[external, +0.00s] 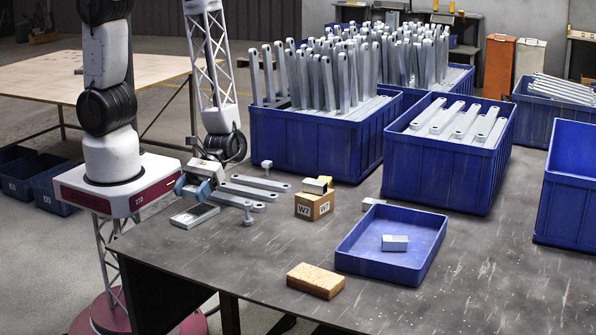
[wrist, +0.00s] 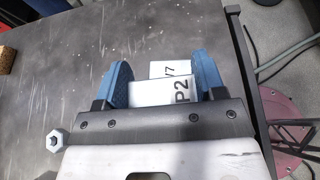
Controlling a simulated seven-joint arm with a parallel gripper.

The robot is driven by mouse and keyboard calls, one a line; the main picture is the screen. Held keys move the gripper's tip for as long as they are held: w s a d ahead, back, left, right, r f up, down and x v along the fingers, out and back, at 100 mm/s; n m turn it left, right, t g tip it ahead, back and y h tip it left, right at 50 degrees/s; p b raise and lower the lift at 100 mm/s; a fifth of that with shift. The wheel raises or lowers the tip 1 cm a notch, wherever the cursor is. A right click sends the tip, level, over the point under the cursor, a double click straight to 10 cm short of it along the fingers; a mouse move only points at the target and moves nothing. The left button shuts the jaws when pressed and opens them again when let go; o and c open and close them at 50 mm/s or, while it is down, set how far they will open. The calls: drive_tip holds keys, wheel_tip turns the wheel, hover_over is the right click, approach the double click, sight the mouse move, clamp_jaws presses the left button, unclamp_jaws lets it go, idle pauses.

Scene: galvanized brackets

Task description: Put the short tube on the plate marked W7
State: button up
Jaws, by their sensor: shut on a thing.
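My gripper (external: 190,187) is at the left end of the table, with its blue fingers low over a pale plate (external: 195,216). In the wrist view my gripper (wrist: 163,85) is shut on a pale rectangular piece marked P2 (wrist: 150,94), which looks like the short tube. Just beyond it shows part of the plate (wrist: 166,69), with the end of a mark that reads as "7". In the external view the fingers mostly hide the held tube. I cannot tell whether it touches the plate.
Several flat grey brackets (external: 260,183) lie right of my gripper, with a bolt (external: 248,216) near. Blue crates (external: 445,170) fill the back.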

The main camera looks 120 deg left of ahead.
drive_tip(key=shift+f, duration=0.1)
drive_tip(key=shift+f, duration=1.65)
drive_tip(key=shift+f, duration=0.1)
drive_tip(key=o, duration=0.9)
drive_tip(key=shift+o, duration=0.2)
drive_tip(key=shift+v, duration=6.05)
